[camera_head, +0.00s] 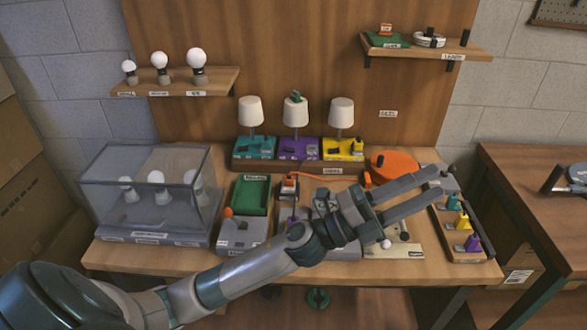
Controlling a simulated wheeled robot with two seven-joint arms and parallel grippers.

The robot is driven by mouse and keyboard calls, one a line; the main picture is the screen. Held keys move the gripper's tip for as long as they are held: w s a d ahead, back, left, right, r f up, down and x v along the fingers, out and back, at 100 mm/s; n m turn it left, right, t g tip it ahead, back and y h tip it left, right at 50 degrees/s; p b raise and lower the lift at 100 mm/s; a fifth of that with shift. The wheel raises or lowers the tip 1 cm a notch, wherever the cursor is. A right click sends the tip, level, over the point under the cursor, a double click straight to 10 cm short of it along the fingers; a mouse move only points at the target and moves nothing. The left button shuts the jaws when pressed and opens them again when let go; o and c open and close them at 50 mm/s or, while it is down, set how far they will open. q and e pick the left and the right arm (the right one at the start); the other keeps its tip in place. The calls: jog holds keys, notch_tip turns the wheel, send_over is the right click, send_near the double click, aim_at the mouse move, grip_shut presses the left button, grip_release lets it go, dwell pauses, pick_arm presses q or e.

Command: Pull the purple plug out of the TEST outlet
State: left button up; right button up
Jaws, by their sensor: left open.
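A purple plug (473,243) stands at the front end of a dark strip (443,237) on the right of the bench, near a yellow plug (462,221) and a teal plug (453,202). A small purple patch (285,214) shows at mid-bench, partly hidden by my left arm; I cannot tell what it is. I cannot make out which part is the TEST outlet, as the labels are too small. My left gripper (437,184) is open and empty, its fingers pointing right above the bench, left of the teal plug. My right gripper is not in view.
Three white-shaded lamps (296,112) on coloured bases stand at the back. A clear case (140,195) with bulbs is at left. A green tray (251,195), an orange object (393,165) and a beige board (392,250) crowd the bench. Shelves (180,82) hang above.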

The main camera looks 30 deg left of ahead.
pick_arm(q)
jog(key=s+d+m+g+h, duration=0.2)
jog(key=d+m+g+h, duration=0.15)
jog(key=m+g, duration=0.5)
jog(key=m+g+y, duration=0.7)
jog(key=m+y, duration=0.4)
jog(key=y, duration=1)
send_over(293, 216)
notch_tip(293, 216, down, 10)
jog(key=shift+f, duration=0.15)
notch_tip(293, 216, down, 16)
jog(key=p, duration=0.5)
jog(key=shift+d+p, duration=0.1)
jog(key=shift+p, duration=0.3)
jog(key=shift+f, duration=0.55)
